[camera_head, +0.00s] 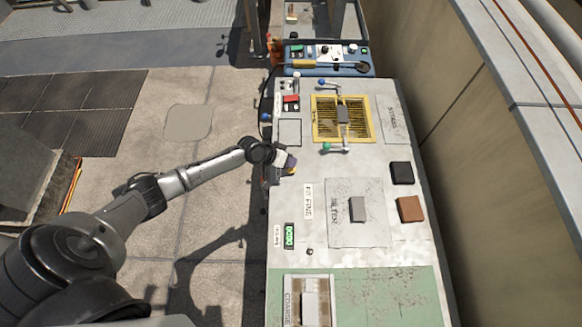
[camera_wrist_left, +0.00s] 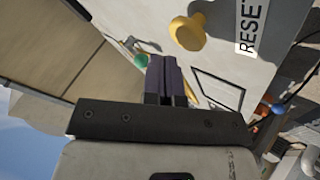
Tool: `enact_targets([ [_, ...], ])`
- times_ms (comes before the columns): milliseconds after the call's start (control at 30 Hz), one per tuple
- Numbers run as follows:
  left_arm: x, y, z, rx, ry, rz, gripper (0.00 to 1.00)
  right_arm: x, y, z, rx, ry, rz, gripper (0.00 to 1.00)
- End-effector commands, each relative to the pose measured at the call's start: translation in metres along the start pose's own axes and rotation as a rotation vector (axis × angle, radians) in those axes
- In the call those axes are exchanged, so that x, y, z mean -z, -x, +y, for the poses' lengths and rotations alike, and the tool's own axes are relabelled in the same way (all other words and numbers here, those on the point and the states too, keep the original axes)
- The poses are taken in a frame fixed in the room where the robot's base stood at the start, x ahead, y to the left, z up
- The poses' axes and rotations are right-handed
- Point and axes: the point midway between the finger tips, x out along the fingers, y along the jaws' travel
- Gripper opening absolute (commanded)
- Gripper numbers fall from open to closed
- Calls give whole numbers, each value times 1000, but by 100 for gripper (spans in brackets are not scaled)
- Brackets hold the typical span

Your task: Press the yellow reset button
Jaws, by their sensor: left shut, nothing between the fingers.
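The yellow reset button (camera_wrist_left: 187,33) is a round knob on the pale panel in the left wrist view, next to a white RESET label (camera_wrist_left: 247,25). In the head view my left gripper mostly covers the button's area. My left gripper (camera_wrist_left: 164,60) is shut and empty, its two dark fingers together. In the wrist view its tips appear below and left of the button, with a visible gap in the picture. The left gripper (camera_head: 286,168) is over the left edge of the long panel in the head view. My right gripper is not in view.
The panel holds a yellow-framed grille (camera_head: 318,120), a green-knobbed lever (camera_head: 327,147), a black block (camera_head: 402,173), a brown block (camera_head: 410,209) and a green display (camera_head: 290,236). A blue tray (camera_head: 300,70) stands at the far end. A wall (camera_head: 470,130) runs along the right.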

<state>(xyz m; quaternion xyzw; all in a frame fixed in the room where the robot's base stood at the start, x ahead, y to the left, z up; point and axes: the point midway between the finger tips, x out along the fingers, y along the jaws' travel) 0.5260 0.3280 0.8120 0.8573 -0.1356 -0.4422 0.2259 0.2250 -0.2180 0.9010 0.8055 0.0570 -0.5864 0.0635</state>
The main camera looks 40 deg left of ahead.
Motion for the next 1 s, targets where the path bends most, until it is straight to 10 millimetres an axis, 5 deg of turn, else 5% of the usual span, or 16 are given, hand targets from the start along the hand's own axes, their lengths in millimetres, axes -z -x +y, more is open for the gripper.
enact_targets([
  [500,24,33,24,1,0,0,0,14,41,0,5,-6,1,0],
  [1000,24,33,24,0,0,0,0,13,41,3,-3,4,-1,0],
])
